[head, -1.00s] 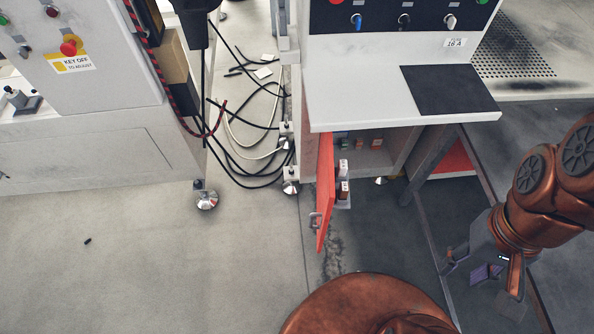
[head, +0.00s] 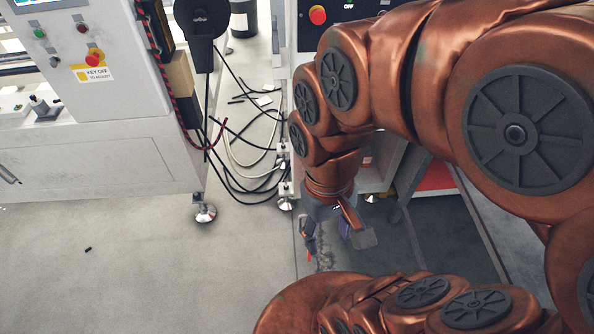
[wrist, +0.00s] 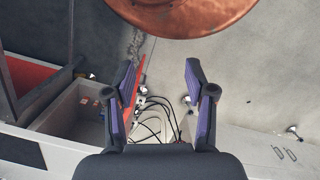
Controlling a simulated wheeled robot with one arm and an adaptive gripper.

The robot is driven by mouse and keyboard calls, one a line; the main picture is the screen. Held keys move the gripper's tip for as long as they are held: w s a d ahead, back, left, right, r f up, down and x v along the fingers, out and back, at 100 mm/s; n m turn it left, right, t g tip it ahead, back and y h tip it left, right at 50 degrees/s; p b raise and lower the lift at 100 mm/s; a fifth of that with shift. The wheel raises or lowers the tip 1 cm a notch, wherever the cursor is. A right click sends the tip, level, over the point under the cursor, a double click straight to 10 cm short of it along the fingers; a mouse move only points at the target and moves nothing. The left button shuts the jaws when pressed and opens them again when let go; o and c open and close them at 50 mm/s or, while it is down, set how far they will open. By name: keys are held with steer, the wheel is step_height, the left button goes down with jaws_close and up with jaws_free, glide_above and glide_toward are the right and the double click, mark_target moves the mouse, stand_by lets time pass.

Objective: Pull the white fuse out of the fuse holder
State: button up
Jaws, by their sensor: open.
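My gripper (head: 335,240) hangs open and empty in front of the cabinet in the head view. In the wrist view its two dark fingers (wrist: 160,70) stand wide apart. The open red door (wrist: 138,78) shows nearly edge-on between them; in the head view only a bit of it (head: 309,256) shows by the left finger. The open cabinet compartment (wrist: 66,118) lies left of the fingers in the wrist view, with small orange-brown parts (wrist: 84,100) inside. My arm covers most of the cabinet in the head view. I cannot make out the white fuse or its holder for certain.
Black and white cables (head: 245,145) lie on the floor left of the cabinet. A grey machine (head: 95,150) with a red button stands at the left. A small dark piece (head: 88,249) lies on the floor.

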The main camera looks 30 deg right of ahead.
steer(key=shift+o, duration=0.2)
steer(key=w+a+f+m+g+y+b, duration=0.1)
steer(key=w+a+f+m+y+b, duration=0.2)
steer(key=w, duration=0.2)
steer(key=shift+g, duration=0.4)
steer(key=w+d+f+m+y+b, duration=0.25)
steer(key=w+f+m+y, duration=0.2)
steer(key=w, duration=0.35)
steer(key=w+d+f+m+y+b, duration=0.25)
steer(key=w+m+y+b, duration=0.2)
steer(key=w, duration=0.35)
steer(key=w+d+f+m+t+y+b, duration=0.25)
steer(key=d+f+m+t, duration=0.45)
steer(key=d, duration=0.6)
steer(key=w+d+f+m+t+y+b, duration=0.1)
steer(key=w+d+f+m+t+b, duration=0.4)
steer(key=d+f, duration=0.6)
steer(key=shift+t, duration=0.3)
steer(key=shift+s+r+p+x, duration=0.1)
steer(key=shift+r+p+x, duration=0.1)
steer(key=shift+x, duration=0.85)
steer(key=shift+s+r+p+x, duration=0.1)
steer(key=shift+r+x, duration=0.05)
steer(key=shift+x, duration=0.85)
steer(key=shift+s+r+p+x, duration=0.1)
steer(key=shift+r+p+x, duration=0.1)
steer(key=shift+x, duration=0.85)
steer(key=shift+a, duration=0.15)
jaws_close()
